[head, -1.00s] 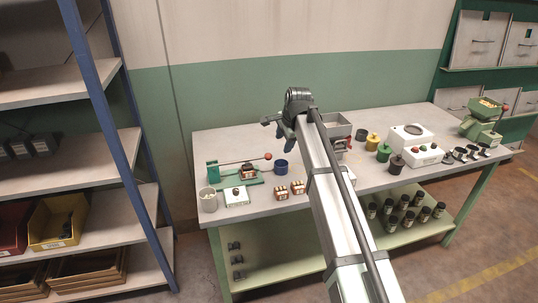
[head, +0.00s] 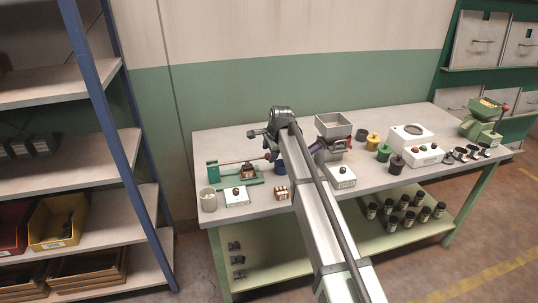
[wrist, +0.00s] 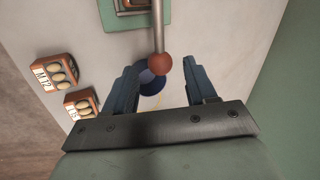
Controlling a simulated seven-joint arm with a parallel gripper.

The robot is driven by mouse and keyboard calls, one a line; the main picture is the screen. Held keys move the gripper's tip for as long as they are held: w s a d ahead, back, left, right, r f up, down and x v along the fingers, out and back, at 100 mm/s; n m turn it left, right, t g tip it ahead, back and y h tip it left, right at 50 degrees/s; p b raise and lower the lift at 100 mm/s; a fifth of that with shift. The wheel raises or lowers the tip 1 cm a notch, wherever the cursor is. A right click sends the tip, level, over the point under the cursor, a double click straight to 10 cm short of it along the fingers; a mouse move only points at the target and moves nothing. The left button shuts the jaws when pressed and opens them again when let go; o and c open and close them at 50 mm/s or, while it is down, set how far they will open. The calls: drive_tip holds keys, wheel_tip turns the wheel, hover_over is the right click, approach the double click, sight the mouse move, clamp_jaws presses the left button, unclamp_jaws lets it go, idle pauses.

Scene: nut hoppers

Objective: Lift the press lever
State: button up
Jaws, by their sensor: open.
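The press (head: 236,177) stands on the left part of the bench, with a green post and base. Its lever (head: 230,162) is a thin rod running to the right, ending in a red-brown ball knob (wrist: 161,64). My gripper (head: 265,142) is at the knob end of the lever. In the wrist view my gripper (wrist: 161,70) is open, its two blue-grey fingers on either side of the knob with gaps at both sides. It holds nothing. Whether the fingers are level with the knob or above it, I cannot tell.
A dark blue cup (wrist: 150,82) stands beneath the knob, partly hidden. Small labelled nut boxes (wrist: 57,73) stand nearby. A grey cup (head: 208,200) and white button box (head: 237,197) are in front of the press. A hopper (head: 334,127) stands right.

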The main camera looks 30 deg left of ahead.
drive_tip(key=shift+x, duration=1.15)
clamp_jaws()
